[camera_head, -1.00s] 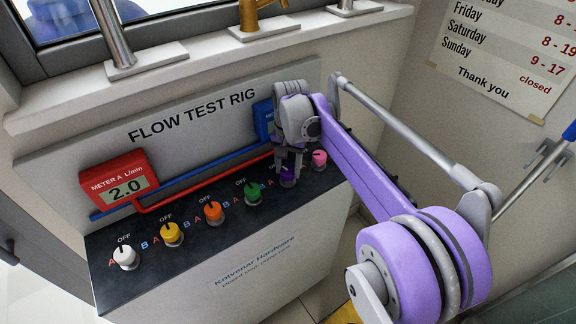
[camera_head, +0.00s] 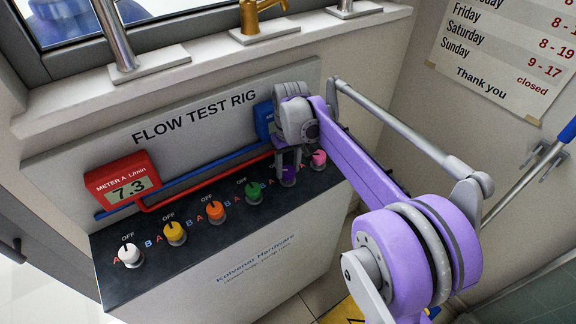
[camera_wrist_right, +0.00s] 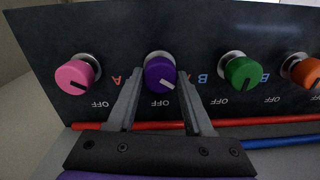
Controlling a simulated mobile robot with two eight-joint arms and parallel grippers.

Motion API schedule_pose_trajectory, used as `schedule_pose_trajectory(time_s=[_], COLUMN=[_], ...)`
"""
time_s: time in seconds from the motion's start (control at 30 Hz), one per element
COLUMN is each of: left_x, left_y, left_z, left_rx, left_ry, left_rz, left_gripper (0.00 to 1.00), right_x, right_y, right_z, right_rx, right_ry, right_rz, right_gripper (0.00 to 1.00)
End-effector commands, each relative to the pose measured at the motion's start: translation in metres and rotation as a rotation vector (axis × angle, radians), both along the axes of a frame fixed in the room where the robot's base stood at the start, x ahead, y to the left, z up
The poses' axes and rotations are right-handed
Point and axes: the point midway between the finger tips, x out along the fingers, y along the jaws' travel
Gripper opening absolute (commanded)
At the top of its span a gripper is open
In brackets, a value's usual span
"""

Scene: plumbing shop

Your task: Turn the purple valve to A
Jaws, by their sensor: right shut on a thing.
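The purple valve (camera_wrist_right: 159,70) is a round knob in the middle of the right wrist view. Its pale pointer mark is aimed down and to the right there, between the upside-down OFF label and the right finger. The red meter A (camera_head: 123,186) reads 7.3. My left gripper is not in view.
The pink knob (camera_head: 319,157) and green knob (camera_head: 253,192) stand close on either side. Orange (camera_head: 215,211), yellow (camera_head: 174,233) and white (camera_head: 129,255) knobs continue left. Red and blue pipes run along the back panel. The blue meter (camera_head: 264,119) is mostly hidden by my arm.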

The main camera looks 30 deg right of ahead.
Motion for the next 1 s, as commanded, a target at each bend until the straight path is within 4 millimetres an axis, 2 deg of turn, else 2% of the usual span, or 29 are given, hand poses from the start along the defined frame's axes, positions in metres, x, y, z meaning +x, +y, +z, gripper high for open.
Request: schedule_pose_trajectory(time_s=[0.67, 0.7, 0.83, 0.87, 1.0], left_x=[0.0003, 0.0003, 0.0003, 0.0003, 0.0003], left_y=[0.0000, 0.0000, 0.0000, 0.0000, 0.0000], left_z=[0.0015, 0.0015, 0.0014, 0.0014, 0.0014], left_rx=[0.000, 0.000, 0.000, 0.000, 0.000], left_ry=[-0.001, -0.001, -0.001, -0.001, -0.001], left_rz=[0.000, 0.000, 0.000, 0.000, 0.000], left_gripper=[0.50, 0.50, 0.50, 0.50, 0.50], right_x=[0.0004, 0.0004, 0.0003, 0.0003, 0.0002], right_y=[0.0000, 0.0000, 0.0000, 0.0000, 0.0000], right_z=[0.0002, 0.0002, 0.0002, 0.0002, 0.0001], right_rx=[0.000, 0.000, 0.000, 0.000, 0.000], right_ry=[-0.001, -0.001, -0.001, -0.001, -0.001], right_rz=[0.066, 0.066, 0.066, 0.066, 0.065], right_gripper=[0.00, 0.55, 0.78, 0.81, 0.81])
